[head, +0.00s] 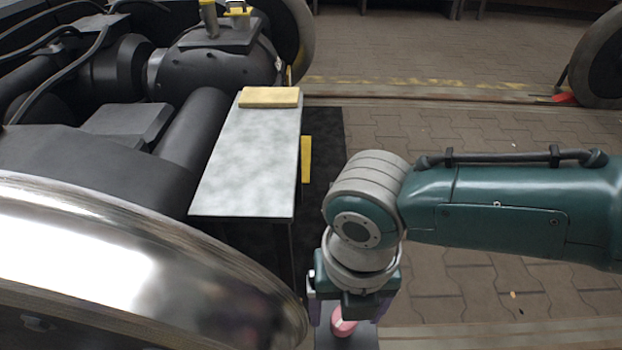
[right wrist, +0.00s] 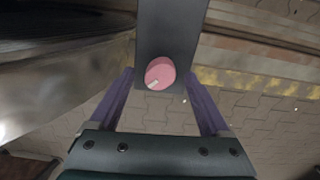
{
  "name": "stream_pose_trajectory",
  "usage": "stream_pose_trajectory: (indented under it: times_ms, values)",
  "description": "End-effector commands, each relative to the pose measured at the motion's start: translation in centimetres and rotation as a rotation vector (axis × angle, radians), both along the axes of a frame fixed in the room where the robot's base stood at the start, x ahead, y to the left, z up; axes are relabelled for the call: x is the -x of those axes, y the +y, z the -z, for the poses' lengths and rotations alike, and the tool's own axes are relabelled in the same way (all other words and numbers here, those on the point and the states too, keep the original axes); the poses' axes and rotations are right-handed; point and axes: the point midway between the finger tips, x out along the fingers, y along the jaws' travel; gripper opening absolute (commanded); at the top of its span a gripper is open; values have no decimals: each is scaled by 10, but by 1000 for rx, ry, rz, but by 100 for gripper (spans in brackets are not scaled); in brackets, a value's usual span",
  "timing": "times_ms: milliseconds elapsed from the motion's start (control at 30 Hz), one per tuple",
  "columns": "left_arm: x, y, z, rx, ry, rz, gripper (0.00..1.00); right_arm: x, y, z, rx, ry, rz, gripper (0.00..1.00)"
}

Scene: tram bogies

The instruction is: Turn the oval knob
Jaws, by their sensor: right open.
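The oval knob (head: 342,322) is pink with a pale mark on it. It sits on a dark grey panel and is partly hidden by my right gripper in the head view. In the right wrist view the knob (right wrist: 160,73) shows whole on the dark panel (right wrist: 172,25), its pale mark toward the lower left. My right gripper (right wrist: 160,78) is open, its two purple fingers apart on either side of the knob. I cannot tell whether the fingers are level with the knob. My left gripper is not in view.
A large shiny metal wheel (head: 120,270) stands close at the left of my right gripper. A grey plate (head: 250,160) with a yellow block (head: 270,97) lies beyond it, beside dark bogie machinery (head: 215,65). Paved floor (head: 480,300) is open at the right.

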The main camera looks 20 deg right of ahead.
Motion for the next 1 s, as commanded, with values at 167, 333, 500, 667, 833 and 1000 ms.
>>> stream_pose_trajectory:
  times_ms: [167, 333, 500, 667, 833, 1000]
  values:
    - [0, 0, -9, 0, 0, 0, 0, 0, 0, -12, 0, 0, 0, 81]
    - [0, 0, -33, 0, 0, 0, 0, -1, 0, -47, 0, -1, -1, 81]
    - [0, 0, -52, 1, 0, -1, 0, 0, 0, -80, -1, -2, -1, 81]
    - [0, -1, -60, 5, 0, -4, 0, 0, 0, -97, 0, 0, 0, 81]
    - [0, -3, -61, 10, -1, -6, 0, 0, 0, -100, 0, 0, 0, 81]
    - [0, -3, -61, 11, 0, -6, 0, 0, 0, -99, 0, 0, 0, 81]
